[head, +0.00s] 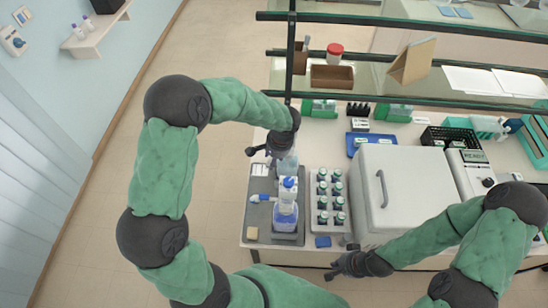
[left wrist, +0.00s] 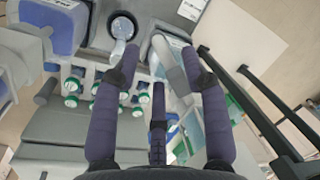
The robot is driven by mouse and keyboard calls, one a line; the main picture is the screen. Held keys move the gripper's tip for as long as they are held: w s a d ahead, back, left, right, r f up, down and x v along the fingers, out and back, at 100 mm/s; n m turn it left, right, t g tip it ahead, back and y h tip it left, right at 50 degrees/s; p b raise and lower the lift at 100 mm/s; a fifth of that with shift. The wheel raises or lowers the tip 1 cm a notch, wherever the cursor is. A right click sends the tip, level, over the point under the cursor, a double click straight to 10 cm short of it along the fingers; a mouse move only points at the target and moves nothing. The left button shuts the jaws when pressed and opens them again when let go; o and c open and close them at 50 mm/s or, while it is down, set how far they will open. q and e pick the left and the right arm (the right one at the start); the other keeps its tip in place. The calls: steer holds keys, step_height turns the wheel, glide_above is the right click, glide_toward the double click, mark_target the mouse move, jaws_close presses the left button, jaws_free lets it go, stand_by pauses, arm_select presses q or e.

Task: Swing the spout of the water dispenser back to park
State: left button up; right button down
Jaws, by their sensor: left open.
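The left wrist view shows a pale grey rounded bar (left wrist: 168,62), which looks like the dispenser's spout, between the purple fingers of my left gripper (left wrist: 158,75). The fingers stand apart and open around it; I cannot tell whether any touches it. In the head view my left gripper (head: 268,150) is at the back of the grey tray, partly hidden by its own wrist. A pale translucent body (head: 287,164), perhaps part of the dispenser, shows just below it. My right gripper (head: 347,266) is low at the bench's front edge, dark and small, its jaw opening unclear.
A blue-capped bottle (head: 287,185) and a blue-liquid container (head: 285,217) stand on the grey tray (head: 260,217). A rack of green-capped vials (head: 329,200) is to the right, beside a white lidded box (head: 405,190). Shelf rails (head: 400,96) cross behind my left gripper.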

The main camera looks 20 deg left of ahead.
arm_select(q)
step_height(320, 180, up, 12)
steer(key=d, duration=0.2)
steer(key=shift+s+f, duration=0.15)
steer(key=shift+s, duration=0.2)
steer(key=shift+d+f+m, duration=0.25)
steer(key=shift+d+m, duration=0.05)
steer(key=c, duration=0.8)
steer(key=d+f+m+y, duration=0.1)
steer(key=m, duration=0.1)
steer(key=d+f+m+y+b, duration=0.1)
steer(key=d+m, duration=0.1)
steer(key=m, duration=0.1)
steer(key=s+d+f+m+y+b, duration=0.1)
steer(key=d+m, duration=0.1)
steer(key=shift+f, duration=0.15)
jaws_close()
steer(key=d+f+m+t+y+b, duration=0.2)
steer(key=d+m+y, duration=0.3)
steer(key=m, duration=0.5)
steer(key=w+a+f+h+p, duration=0.1)
steer(key=w+a+f, duration=0.2)
steer(key=a+f, duration=0.3)
steer(key=shift+w+a+m, duration=0.15)
steer(key=shift+a+m, duration=0.25)
steer(key=shift+a, duration=1.1)
